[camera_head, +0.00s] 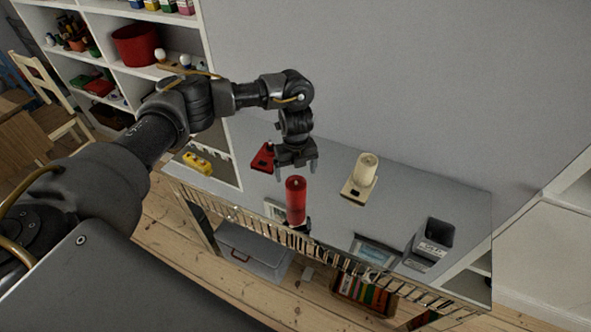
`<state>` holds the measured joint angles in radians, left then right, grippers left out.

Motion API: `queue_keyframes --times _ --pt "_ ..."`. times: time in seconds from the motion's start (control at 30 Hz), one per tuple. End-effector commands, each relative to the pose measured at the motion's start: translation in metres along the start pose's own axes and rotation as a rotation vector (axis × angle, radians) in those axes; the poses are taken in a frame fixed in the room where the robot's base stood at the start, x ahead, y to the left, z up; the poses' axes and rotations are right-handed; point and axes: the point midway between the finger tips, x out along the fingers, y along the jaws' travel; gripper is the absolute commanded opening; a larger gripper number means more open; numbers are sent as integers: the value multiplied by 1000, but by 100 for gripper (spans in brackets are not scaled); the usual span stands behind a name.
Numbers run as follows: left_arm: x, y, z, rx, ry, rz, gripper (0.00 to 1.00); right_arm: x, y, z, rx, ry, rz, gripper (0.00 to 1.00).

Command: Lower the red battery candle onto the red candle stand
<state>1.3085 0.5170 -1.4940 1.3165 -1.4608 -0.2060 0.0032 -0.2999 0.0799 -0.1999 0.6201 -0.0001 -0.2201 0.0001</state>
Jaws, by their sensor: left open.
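The red battery candle (296,203) stands upright near the front edge of the grey tabletop, with something dark at its base. The red candle stand (262,158) lies on the tabletop, behind and to the left of the candle. Its right part is close to my gripper in the picture, and no candle is seen on it. My left gripper (296,173) points down, open, with its fingertips at about the level of the candle's top in the picture. I cannot tell how far apart they are in depth. My right gripper is not in view.
A black container (434,240) and a framed picture (375,250) are at the right front. A yellow object (198,162) is at left. The tabletop (420,195) is clear at the back right.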

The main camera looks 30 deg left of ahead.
Motion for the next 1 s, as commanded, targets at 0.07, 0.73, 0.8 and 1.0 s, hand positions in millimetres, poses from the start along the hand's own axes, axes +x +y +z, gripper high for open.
queue_keyframes --times 0.07,0.73,0.8,1.0 --pt "15 0 0 1 0 0 89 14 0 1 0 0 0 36" --pt "96 -1 0 0 0 -1 89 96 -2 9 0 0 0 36" --pt "97 -1 0 0 0 -1 89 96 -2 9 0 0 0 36" --pt "96 0 0 0 0 -1 89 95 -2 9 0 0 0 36"
